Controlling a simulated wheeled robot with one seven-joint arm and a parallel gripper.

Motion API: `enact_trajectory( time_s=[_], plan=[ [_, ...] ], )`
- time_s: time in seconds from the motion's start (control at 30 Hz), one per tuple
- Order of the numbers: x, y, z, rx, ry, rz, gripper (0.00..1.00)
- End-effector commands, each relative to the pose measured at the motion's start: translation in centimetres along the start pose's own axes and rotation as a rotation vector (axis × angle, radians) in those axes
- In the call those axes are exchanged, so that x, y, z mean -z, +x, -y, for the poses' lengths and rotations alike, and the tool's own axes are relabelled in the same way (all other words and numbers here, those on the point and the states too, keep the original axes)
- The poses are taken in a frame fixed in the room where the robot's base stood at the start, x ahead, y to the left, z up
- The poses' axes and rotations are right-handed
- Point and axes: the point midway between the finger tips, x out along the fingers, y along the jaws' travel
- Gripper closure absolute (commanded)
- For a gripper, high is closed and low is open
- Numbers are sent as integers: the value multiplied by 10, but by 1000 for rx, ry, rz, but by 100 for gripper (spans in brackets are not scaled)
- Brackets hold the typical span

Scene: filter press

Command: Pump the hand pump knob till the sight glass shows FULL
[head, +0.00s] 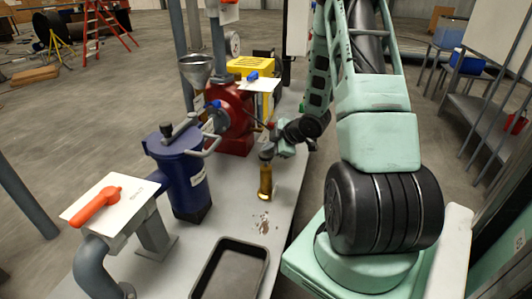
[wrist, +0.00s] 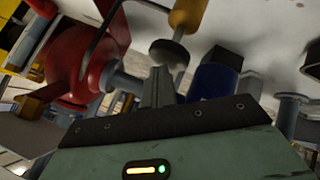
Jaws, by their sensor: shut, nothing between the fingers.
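The hand pump, an upright brass cylinder (head: 265,182), stands on the grey bench with a dark round knob (head: 266,156) on its top rod. In the wrist view the brass body (wrist: 186,18) and the dark disc knob (wrist: 168,53) show upside down, just beyond my fingertips. My gripper (head: 276,150) is beside and slightly above the knob in the head view. In the wrist view my gripper (wrist: 160,72) has its fingers together with nothing between them. I cannot tell whether the fingertips touch the knob. I cannot make out a sight glass reading.
A blue filter housing (head: 182,175) and a red machine (head: 232,115) with a funnel (head: 197,68) stand left of the pump. An orange-handled valve (head: 95,205) and an empty dark tray (head: 232,270) are nearer. Small spots mark the grey bench (head: 290,190) in front of the pump.

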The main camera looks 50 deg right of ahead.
Motion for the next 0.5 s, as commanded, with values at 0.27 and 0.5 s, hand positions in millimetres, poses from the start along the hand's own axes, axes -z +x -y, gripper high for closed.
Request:
enact_trajectory(
  time_s=[0.27, 0.5],
  plan=[
    [-2, 3, 2, 1, 0, 1, 100],
    [-4, 5, 4, 1, 1, 1, 100]
  ],
)
